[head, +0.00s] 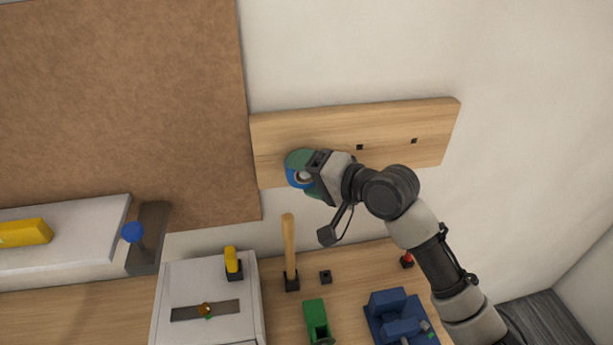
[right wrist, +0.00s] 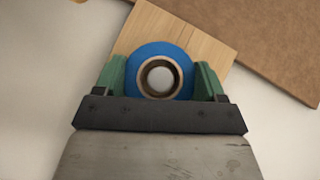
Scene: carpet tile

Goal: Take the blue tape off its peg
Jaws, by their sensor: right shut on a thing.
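The blue tape (head: 293,178) is a roll with a brown core, in front of the wooden peg board (head: 430,130) on the wall. My right gripper (head: 302,172) is shut on the tape, one green finger on each side of the roll. In the right wrist view the tape (right wrist: 160,50) sits between the green fingers (right wrist: 160,80), with the board behind it. A pale round patch shows in the core; I cannot tell if it is the peg's end or if the roll is still around the peg. My left gripper is not in view.
Two small dark pegs or holes show on the board's right part. Below, the wooden bench holds an upright wooden-handled tool (head: 289,245), a green item (head: 317,320), a blue vise-like object (head: 395,318) and a white box (head: 185,285). A brown panel (head: 120,100) is at left.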

